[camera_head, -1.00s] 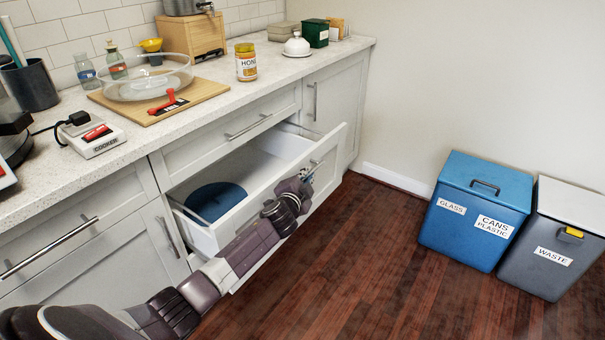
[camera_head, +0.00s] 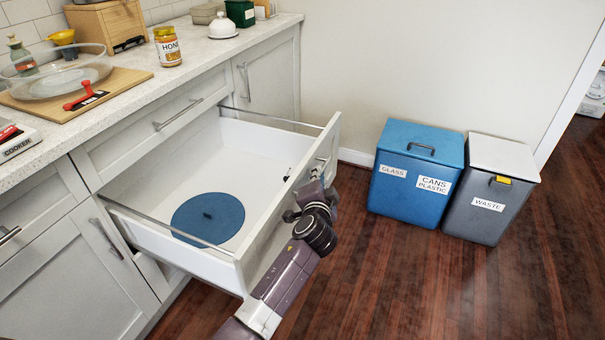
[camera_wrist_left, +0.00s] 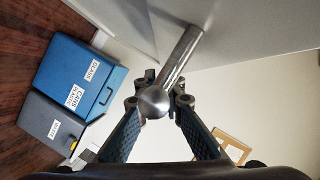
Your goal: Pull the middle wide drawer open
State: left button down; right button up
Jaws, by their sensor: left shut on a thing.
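The middle wide drawer (camera_head: 262,262) is pulled well out from the white cabinet in the head view. A blue round lid-like disc (camera_head: 208,219) lies flat on its floor, toward the near left side. My left gripper (camera_head: 316,178) is at the drawer's front face, at its handle. In the left wrist view, my left gripper (camera_wrist_left: 155,100) has its two fingers closed around the round metal bar handle (camera_wrist_left: 180,58), with the bar's end facing the camera. The head view hides most of the handle behind the wrist. My right gripper is not in view.
A shut drawer (camera_head: 160,134) with a bar handle sits above the open one. The counter holds a honey jar (camera_head: 168,46), a glass bowl (camera_head: 55,72) and a wooden board (camera_head: 125,84). A blue bin (camera_head: 415,172) and a grey bin (camera_head: 490,225) stand right of the drawer. Wooden floor between is clear.

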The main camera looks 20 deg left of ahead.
pick_arm(q)
jog(key=shift+d, duration=0.8)
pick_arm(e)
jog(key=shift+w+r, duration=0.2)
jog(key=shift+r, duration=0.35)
pick_arm(q)
jog(key=c, duration=2)
grip_release()
jog(key=shift+c, duration=0.2)
jog(key=shift+s, duration=0.15)
jog(key=v, duration=1.1)
jog(key=shift+s, duration=0.4)
